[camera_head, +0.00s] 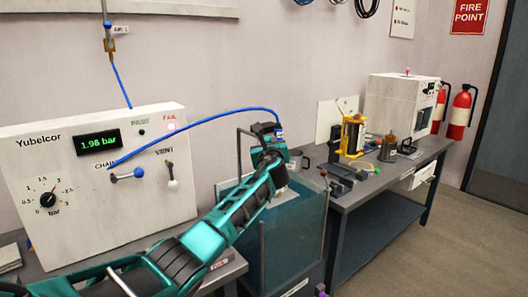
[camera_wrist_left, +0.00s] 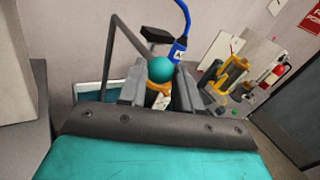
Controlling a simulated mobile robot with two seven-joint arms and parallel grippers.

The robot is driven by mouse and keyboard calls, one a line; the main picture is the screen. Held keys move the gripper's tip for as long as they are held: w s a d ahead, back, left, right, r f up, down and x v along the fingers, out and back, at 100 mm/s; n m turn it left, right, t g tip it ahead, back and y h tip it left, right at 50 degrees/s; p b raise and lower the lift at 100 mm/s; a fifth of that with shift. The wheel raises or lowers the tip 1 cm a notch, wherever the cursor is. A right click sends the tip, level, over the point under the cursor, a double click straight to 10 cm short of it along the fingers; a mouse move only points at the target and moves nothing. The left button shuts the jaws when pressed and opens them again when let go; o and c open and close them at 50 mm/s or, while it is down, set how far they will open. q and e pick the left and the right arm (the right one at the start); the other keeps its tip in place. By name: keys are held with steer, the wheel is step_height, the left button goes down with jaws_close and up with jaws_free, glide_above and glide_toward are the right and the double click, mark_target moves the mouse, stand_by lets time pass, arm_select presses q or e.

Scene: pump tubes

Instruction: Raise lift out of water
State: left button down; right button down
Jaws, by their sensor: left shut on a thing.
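My left gripper (camera_head: 272,142) is above the glass-walled water tank (camera_head: 292,240) at centre in the head view. In the left wrist view its fingers (camera_wrist_left: 160,92) are shut around a part topped by a teal ball (camera_wrist_left: 161,69), with an orange piece and a pale tag below it. I cannot tell whether this part belongs to the lift. A bent grey bar (camera_wrist_left: 131,42) rises beside the fingers; it also shows in the head view (camera_head: 239,152). A blue hose with a blue fitting (camera_wrist_left: 178,51) is close behind the ball. The lift's lower part is hidden.
A bench (camera_head: 375,182) at right carries a yellow-framed device (camera_head: 353,135) and small fixtures. Fire extinguishers (camera_head: 460,112) hang behind it. Floor at right is clear.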

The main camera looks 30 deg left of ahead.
arm_select(q)
steer(key=shift+r+p, duration=0.35)
steer(key=shift+r, duration=0.7)
steer(key=c, duration=1.1)
jaws_free()
steer(key=o, duration=0.3)
steer(key=shift+f, duration=0.2)
steer(key=shift+s+d, duration=0.1)
steer(key=shift+s+d, duration=0.3)
steer(key=shift+s, duration=0.15)
steer(key=p+v, duration=0.1)
steer(key=v, duration=1)
steer(key=shift+s+d+p, duration=0.15)
steer(key=shift+s+p, duration=0.1)
steer(key=shift+p, duration=0.1)
